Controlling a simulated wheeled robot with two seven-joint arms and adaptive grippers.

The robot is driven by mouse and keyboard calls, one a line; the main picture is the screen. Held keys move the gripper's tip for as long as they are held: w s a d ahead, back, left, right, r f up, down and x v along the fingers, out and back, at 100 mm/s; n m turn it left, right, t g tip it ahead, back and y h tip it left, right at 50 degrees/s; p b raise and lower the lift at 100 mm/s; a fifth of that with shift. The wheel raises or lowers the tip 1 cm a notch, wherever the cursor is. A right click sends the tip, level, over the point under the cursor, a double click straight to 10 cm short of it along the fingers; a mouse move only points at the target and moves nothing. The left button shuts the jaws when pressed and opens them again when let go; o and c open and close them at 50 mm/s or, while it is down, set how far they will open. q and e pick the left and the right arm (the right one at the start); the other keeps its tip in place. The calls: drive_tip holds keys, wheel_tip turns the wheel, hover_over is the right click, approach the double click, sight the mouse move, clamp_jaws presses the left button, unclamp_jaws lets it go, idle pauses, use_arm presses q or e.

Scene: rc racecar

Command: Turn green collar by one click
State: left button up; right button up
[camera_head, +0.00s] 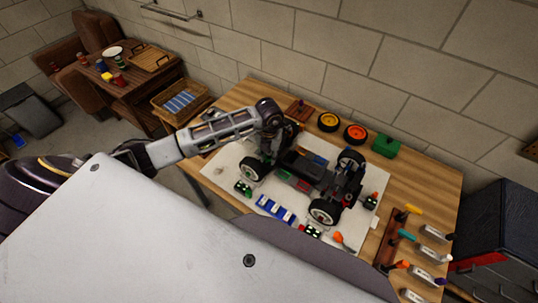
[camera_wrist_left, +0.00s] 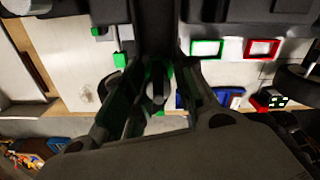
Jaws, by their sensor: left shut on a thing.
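The black RC car (camera_head: 300,170) stands on a white mat (camera_head: 228,160) on the wooden workbench. My left gripper (camera_head: 279,136) reaches in from the left and is down at the car's far left end. In the left wrist view my left gripper (camera_wrist_left: 157,112) has its dark fingers closed in around a green collar (camera_wrist_left: 148,72), which shows only in part between them. A grey rod end shows between the fingers. The collar's contact faces are hidden, and in the head view the arm covers it. My right gripper is not in view.
Blue blocks (camera_head: 275,209) and small green-and-black parts lie in front of the car. Orange-rimmed wheels (camera_head: 355,132) and a green box (camera_head: 386,146) stand behind it. A tool rack (camera_head: 390,240) is at the right. Green and red frames (camera_wrist_left: 206,48) lie near the gripper.

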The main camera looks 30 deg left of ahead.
use_arm(q)
drive_tip(key=shift+a+m+b, duration=0.1)
drive_tip(key=shift+m+b, duration=0.8)
drive_tip(key=shift+m, duration=0.1)
drive_tip(key=shift+m+b, duration=1.1)
drive_tip(key=shift+m, duration=0.3)
drive_tip(key=o, duration=1)
drive_tip(key=shift+r, duration=0.1)
drive_tip(key=shift+r, duration=5.9)
